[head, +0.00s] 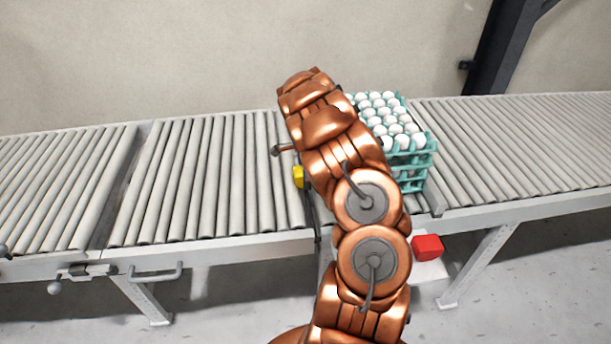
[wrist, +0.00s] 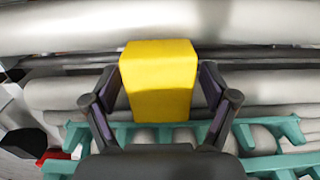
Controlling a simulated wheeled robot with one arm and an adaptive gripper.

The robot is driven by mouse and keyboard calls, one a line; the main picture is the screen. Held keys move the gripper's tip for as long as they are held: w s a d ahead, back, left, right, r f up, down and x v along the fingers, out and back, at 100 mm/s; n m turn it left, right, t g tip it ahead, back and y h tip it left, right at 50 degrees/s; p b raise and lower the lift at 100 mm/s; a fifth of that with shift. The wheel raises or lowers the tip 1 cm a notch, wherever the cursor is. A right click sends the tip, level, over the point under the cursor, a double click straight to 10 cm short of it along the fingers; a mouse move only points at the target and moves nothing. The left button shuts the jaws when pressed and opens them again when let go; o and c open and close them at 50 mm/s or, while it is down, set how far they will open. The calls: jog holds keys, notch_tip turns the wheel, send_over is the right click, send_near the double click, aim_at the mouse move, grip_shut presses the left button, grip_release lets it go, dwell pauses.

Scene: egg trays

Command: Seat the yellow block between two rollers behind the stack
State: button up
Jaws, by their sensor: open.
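The yellow block (head: 299,177) shows on the conveyor just left of my arm in the head view, partly covered. In the wrist view the yellow block (wrist: 159,82) is between the fingers of my open gripper (wrist: 160,88), with its top toward the camera. Rollers show beyond and beneath it; I cannot tell whether it rests in a groove. The stack of teal egg trays (head: 418,162) with white eggs is to the right of my arm, and teal tray edges (wrist: 262,125) run close below the block in the wrist view. My arm hides the fingers in the head view.
A red block (head: 428,247) sits on a white ledge (head: 433,268) below the conveyor's front rail. The left rollers (head: 205,180) and right rollers (head: 520,140) are clear. A gap (head: 120,190) separates two conveyor sections. A wall stands behind.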

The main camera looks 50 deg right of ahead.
notch_tip(320, 180, up, 11)
jog(key=shift+r, duration=0.5)
